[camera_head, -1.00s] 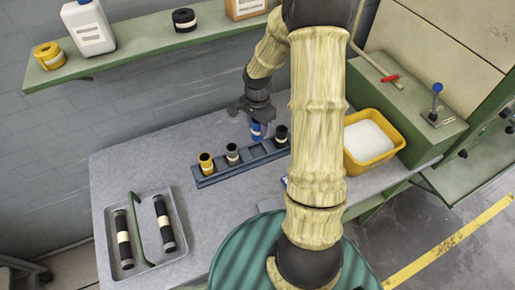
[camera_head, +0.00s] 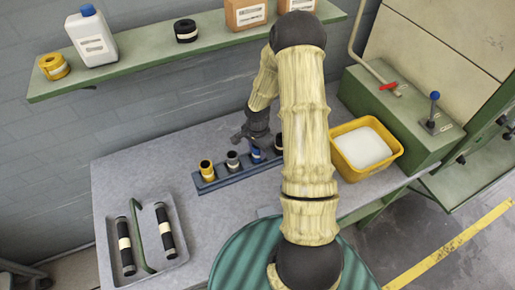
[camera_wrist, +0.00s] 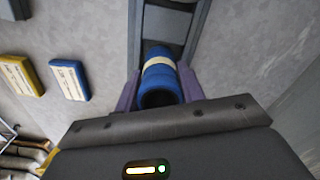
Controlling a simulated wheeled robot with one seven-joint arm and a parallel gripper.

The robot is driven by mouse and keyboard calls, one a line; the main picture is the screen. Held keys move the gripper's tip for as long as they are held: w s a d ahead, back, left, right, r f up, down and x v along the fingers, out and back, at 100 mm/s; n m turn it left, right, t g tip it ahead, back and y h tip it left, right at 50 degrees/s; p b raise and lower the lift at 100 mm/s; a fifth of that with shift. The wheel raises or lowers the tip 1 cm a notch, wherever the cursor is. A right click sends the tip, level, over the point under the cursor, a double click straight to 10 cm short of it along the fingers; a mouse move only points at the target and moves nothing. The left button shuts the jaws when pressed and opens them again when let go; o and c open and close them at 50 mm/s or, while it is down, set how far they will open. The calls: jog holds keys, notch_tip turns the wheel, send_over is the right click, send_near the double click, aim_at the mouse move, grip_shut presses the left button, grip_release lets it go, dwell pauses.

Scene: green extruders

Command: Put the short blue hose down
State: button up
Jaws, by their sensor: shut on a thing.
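The short blue hose (camera_head: 256,154) is upright at the dark blue rack (camera_head: 228,180), in line between the grey hose (camera_head: 233,161) and the black hose (camera_head: 279,144). My gripper (camera_head: 257,146) reaches down from above and is shut on the hose. In the wrist view the hose (camera_wrist: 160,80), blue with a cream band, sits between the two purple fingers (camera_wrist: 159,86), with the rack (camera_wrist: 166,25) behind it. Whether its lower end touches the rack floor is hidden. A yellow hose (camera_head: 206,170) stands at the rack's left end.
A grey tray (camera_head: 182,258) with two long black hoses and a green hooked tool lies at left. A yellow bin (camera_head: 388,165) with white contents stands right. A shelf (camera_head: 130,75) runs behind. In the wrist view, yellow (camera_wrist: 21,76) and blue (camera_wrist: 69,80) labelled boxes lie beside the rack.

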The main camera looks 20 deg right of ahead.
jog(key=shift+f, duration=0.2)
jog(key=o, duration=1)
jog(key=shift+o, duration=0.2)
notch_tip(320, 180, up, 12)
jog(key=b, duration=0.1)
jog(key=shift+r, duration=0.1)
